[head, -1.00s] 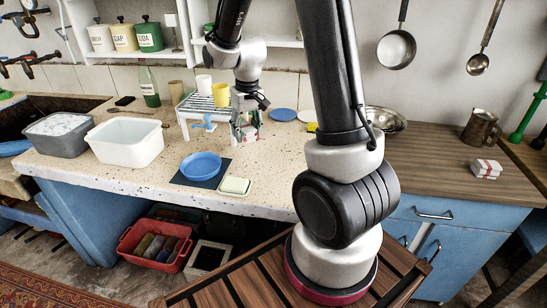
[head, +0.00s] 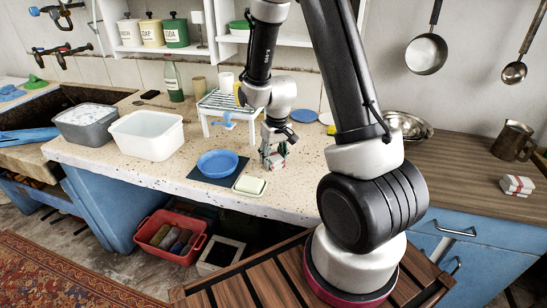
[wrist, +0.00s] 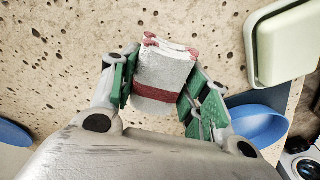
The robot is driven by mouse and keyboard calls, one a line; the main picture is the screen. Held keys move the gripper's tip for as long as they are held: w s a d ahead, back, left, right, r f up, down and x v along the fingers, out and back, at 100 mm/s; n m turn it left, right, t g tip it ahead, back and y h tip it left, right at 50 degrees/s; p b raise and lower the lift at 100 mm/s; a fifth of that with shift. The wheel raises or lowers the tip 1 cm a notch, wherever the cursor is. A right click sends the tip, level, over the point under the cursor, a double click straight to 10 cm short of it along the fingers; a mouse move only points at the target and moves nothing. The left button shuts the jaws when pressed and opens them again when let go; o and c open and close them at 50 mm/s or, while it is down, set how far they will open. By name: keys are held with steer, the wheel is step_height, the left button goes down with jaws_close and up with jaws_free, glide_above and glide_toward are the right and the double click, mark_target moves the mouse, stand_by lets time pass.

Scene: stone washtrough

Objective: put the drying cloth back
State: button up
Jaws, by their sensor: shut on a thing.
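A folded white cloth with red bands (head: 278,163) is in my gripper (head: 273,153), above the speckled counter. In the wrist view, the cloth (wrist: 166,72) sits between the green-padded fingers (wrist: 158,88), which are shut on its sides. A second folded white cloth with red bands (head: 517,186) lies on the wooden worktop at the right.
The soap dish (head: 250,185) and blue bowl (head: 217,163) are left of my gripper. Behind stand the white rack (head: 206,124) with a yellow cup, and a blue plate (head: 303,115). A white tub (head: 146,137) is farther left. A metal bowl (head: 410,127) and jug (head: 513,143) are right.

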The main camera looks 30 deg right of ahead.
steer(key=o, duration=1.1)
steer(key=shift+f, duration=0.1)
steer(key=shift+c, duration=0.2)
step_height(320, 180, up, 12)
steer(key=s, duration=0.1)
step_height(320, 180, up, 7)
glide_above(276, 157)
steer(key=s, duration=0.4)
steer(key=s+r+t, duration=0.1)
steer(key=s+r, duration=0.4)
steer(key=s, duration=0.3)
steer(key=s+r+t, duration=0.2)
steer(key=s+r, duration=0.3)
steer(key=s, duration=0.4)
steer(key=shift+d, duration=0.4)
